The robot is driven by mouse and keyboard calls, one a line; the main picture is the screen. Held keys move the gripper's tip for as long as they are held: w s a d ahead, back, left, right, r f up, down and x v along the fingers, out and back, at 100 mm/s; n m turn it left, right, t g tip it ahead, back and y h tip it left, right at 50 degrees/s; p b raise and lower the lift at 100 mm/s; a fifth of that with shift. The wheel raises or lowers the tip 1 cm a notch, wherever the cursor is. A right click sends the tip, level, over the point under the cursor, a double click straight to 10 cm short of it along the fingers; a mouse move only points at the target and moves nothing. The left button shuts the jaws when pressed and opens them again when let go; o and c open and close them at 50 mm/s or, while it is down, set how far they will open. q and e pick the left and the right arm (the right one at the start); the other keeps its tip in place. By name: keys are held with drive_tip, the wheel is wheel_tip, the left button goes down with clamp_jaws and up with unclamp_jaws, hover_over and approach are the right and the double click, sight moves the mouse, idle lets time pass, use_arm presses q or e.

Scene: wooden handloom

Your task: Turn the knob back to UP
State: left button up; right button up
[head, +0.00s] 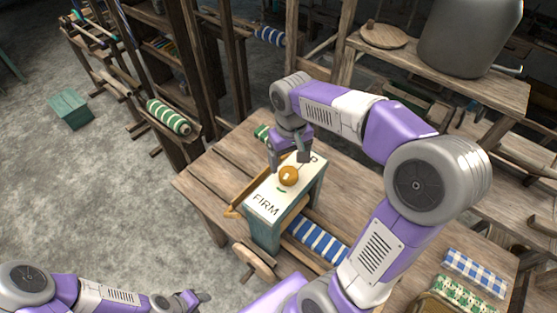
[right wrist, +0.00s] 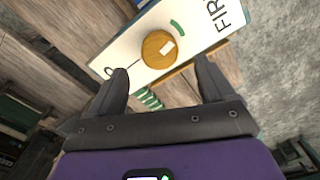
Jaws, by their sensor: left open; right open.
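The round orange-brown knob (head: 289,176) sits on the white top panel (head: 291,195) of a blue-green box on the table. The panel reads FIRM on the near side; the far label is mostly hidden by my right gripper, with a P showing. My right gripper (head: 290,161) is open just above the far side of the knob. In the right wrist view the knob (right wrist: 157,49) lies just beyond the gap between the open fingers (right wrist: 162,72), with a pale mark right of its centre and a green arc beside it. My left gripper (head: 200,296) is open and empty, low at left.
A blue-and-white striped cloth roll (head: 318,240) lies right of the box. Checked cloths (head: 474,272) lie at the right. A shelf with a grey bin (head: 468,35) stands behind. The floor at left is mostly clear.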

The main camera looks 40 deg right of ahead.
sight(290, 175)
drive_tip(key=f, duration=0.4)
drive_tip(key=f+b, duration=0.1)
drive_tip(key=f, duration=0.2)
drive_tip(key=shift+s, duration=0.3)
drive_tip(key=shift+c, duration=0.4)
drive_tip(key=c, duration=0.9)
